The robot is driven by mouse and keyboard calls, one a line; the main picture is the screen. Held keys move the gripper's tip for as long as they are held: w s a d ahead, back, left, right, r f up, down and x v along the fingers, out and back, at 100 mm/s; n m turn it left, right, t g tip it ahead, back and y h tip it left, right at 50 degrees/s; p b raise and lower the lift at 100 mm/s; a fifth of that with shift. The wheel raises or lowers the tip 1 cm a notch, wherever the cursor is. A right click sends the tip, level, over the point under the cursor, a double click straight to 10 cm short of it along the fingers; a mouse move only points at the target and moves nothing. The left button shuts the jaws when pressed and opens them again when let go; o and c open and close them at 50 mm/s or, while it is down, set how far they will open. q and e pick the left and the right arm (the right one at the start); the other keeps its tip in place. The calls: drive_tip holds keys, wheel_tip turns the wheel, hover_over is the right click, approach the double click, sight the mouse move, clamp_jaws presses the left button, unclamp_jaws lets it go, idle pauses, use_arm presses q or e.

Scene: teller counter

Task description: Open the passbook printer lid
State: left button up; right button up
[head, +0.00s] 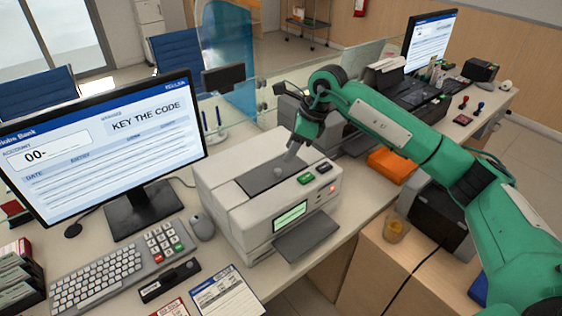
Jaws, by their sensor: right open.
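The passbook printer (225,199) is a pale box on the counter, right of the monitor. A flat dark grey panel, seemingly its lid (258,184), lies level on its top. My right gripper (289,158) points down over the far right part of this panel. It is open with nothing seen between its fingers. I cannot tell whether the fingertips touch the panel. My left gripper is not in view.
A monitor (100,150) reading "KEY THE CODE" stands at the left, with a keyboard (100,279) and mouse (202,228) before it. A glass screen stands behind the printer. An orange tray (391,165) lies to the right, beneath my right arm.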

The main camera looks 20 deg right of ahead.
sight(278, 170)
drive_tip(key=p+x, duration=0.1)
drive_tip(key=x, duration=0.5)
drive_tip(key=shift+a+f, duration=0.2)
drive_tip(key=shift+f, duration=0.05)
drive_tip(key=shift+w+a+f, duration=0.1)
drive_tip(key=shift+f, duration=0.15)
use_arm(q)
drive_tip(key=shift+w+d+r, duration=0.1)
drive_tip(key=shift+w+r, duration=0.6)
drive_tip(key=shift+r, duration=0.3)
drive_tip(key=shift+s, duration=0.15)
use_arm(e)
clamp_jaws()
